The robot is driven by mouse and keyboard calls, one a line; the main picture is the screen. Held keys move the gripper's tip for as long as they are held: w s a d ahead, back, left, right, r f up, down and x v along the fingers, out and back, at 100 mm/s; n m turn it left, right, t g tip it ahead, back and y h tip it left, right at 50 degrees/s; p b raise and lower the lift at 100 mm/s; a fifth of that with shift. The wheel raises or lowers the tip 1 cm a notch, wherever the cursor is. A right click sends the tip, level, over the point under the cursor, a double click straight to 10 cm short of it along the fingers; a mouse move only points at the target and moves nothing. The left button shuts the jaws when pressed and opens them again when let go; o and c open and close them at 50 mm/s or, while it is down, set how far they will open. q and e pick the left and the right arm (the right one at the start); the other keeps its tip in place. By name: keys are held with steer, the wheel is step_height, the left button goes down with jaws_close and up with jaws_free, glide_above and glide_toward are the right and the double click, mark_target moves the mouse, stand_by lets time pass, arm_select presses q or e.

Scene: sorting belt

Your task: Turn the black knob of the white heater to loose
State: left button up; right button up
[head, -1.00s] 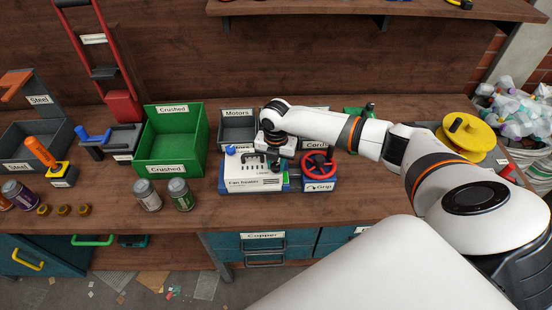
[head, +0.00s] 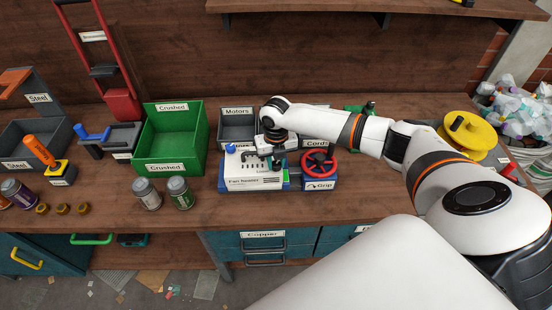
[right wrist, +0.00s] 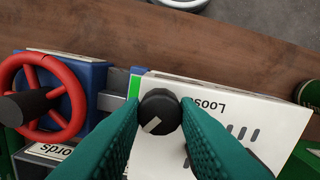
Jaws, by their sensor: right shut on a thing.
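The white fan heater (head: 250,181) lies on a blue base on the workbench, a little left of the middle of the head view. Its black knob (right wrist: 158,110) is on the white top near a green strip. In the right wrist view my right gripper (right wrist: 158,116) has its two teal fingers on either side of the knob, shut on it. The knob's pale pointer line runs to the lower left in that view. The printed word Loose (right wrist: 209,105) appears upside down beside the knob, partly cut off by a finger. My left gripper is not in view.
A red handwheel (head: 319,163) on a blue Grip block stands right of the heater. A green Crushed bin (head: 171,168) and two cans (head: 147,194) (head: 180,193) stand to its left. The Motors bin (head: 237,112) is behind. The bench in front is clear.

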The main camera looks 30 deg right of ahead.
mark_target(276, 164)
steer(key=o, duration=1)
step_height(276, 164, up, 12)
steer(key=b, duration=0.3)
